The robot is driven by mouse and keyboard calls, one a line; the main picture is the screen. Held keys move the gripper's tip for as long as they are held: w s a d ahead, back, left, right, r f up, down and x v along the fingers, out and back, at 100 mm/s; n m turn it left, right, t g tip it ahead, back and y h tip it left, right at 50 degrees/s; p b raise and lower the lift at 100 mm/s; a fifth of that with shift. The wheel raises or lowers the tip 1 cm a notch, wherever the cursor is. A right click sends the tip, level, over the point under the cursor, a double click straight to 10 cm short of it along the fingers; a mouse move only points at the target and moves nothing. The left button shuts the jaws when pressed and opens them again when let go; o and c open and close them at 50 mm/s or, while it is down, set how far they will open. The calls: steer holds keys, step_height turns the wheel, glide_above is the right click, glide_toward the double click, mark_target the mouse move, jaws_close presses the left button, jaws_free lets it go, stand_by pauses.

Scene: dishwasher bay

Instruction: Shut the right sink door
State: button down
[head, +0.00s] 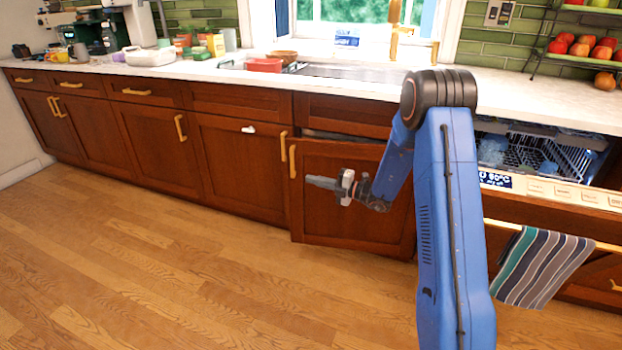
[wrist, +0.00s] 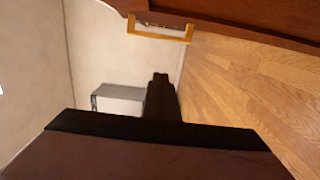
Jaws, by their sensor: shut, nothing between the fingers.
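The right sink door (head: 350,215) is a dark red-brown panel below the sink, standing ajar. Its left edge is swung out from the cabinet front, and a dark gap shows above its top edge. Its gold handle (head: 292,162) is near the upper left corner. My gripper (head: 312,182) is shut and empty, pointing left in front of the door, close to its left edge. I cannot tell if it touches the door. In the wrist view the shut fingers (wrist: 160,92) show below a gold handle (wrist: 160,33), apart from it in the picture.
The left sink door (head: 235,165) is shut. To the right, the dishwasher (head: 560,190) is open, with a rack showing and a striped towel (head: 543,265) hanging in front. The wooden floor (head: 150,270) is clear on the left. Red dishes (head: 264,65) stand on the counter.

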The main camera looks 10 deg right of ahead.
steer(key=shift+w+a, duration=0.9)
steer(key=shift+w, duration=0.5)
steer(key=shift+w+a, duration=0.85)
steer(key=shift+w, duration=0.55)
steer(key=shift+w+a, duration=0.9)
steer(key=shift+w, duration=0.5)
